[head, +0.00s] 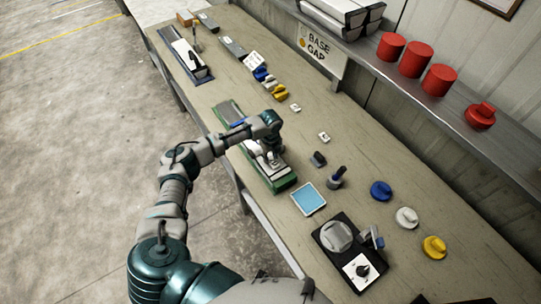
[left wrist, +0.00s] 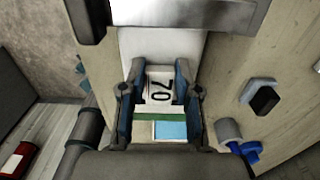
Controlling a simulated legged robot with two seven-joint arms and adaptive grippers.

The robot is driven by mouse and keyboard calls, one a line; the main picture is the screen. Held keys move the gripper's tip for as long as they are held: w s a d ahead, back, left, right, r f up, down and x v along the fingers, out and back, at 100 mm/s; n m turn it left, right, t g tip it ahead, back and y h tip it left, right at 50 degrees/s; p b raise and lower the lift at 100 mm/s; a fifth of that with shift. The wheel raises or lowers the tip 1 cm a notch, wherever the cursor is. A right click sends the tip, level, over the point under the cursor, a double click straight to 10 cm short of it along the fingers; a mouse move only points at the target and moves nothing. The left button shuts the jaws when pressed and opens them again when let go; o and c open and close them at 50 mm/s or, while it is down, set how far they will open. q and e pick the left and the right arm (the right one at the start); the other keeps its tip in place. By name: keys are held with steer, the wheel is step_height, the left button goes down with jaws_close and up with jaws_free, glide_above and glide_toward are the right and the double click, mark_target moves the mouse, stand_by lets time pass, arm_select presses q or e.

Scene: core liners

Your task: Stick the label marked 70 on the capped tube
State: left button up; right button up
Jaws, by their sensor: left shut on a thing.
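My left gripper (head: 268,158) is over the green cradle (head: 286,184) on the bench. In the left wrist view the gripper (left wrist: 160,95) has its fingers on both sides of the white label marked 70 (left wrist: 158,86) and is shut on it. The number reads sideways. A long white body, which looks like the tube (left wrist: 160,48), lies behind the label. Whether the label touches it cannot be told. The cradle's green edge (left wrist: 160,116) shows just in front. The arm hides most of the tube in the head view, and its cap cannot be made out.
A light blue pad (head: 309,199) lies beside the cradle. A dark tool in a holder (head: 336,179) and a black device with a dial (head: 360,270) stand nearby. Blue (head: 381,190), white (head: 406,217) and yellow (head: 434,247) caps lie right.

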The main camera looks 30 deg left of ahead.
arm_select(q)
steer(key=shift+f, duration=0.25)
steer(key=o, duration=1.1)
steer(key=shift+o, duration=0.2)
steer(key=o, duration=0.4)
steer(key=shift+o, duration=0.2)
steer(key=shift+r, duration=0.15)
